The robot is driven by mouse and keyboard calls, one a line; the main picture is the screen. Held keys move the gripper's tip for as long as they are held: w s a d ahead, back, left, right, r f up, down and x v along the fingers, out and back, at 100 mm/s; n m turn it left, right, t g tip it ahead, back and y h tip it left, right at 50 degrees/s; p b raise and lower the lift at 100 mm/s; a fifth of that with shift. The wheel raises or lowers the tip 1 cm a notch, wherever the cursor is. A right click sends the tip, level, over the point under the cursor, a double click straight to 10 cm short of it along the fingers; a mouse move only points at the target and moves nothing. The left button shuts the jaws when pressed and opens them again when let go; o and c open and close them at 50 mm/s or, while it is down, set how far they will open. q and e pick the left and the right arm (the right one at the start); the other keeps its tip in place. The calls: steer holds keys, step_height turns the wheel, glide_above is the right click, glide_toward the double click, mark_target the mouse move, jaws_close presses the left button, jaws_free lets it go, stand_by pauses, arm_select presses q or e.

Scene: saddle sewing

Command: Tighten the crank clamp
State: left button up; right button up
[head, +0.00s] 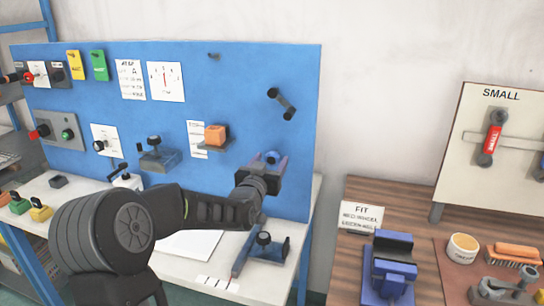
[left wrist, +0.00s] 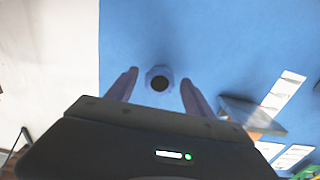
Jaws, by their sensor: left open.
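My left gripper (head: 268,165) reaches up to the lower right of the blue board. Its fingers are open. A small pale-blue round or six-sided piece with a dark centre (left wrist: 160,82) lies between the fingertips in the left wrist view, with a gap on each side. It also shows between the fingers in the head view (head: 272,157). A black crank-like handle (head: 282,103) sits higher on the board, apart from the gripper. A clamp-like fixture with a dark knob (head: 264,239) stands on the white bench below. I cannot tell which is the crank clamp. My right gripper is out of view.
The blue board (head: 230,80) carries an orange block on a small shelf (head: 215,136) and a black-knobbed fixture (head: 155,152), both left of the gripper. A wooden table (head: 345,270) with a blue vise (head: 390,265) stands right. The board around the gripper's right is bare.

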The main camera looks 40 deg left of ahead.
arm_select(q)
steer(key=shift+x, duration=0.85)
steer(key=shift+c, duration=0.5)
jaws_close()
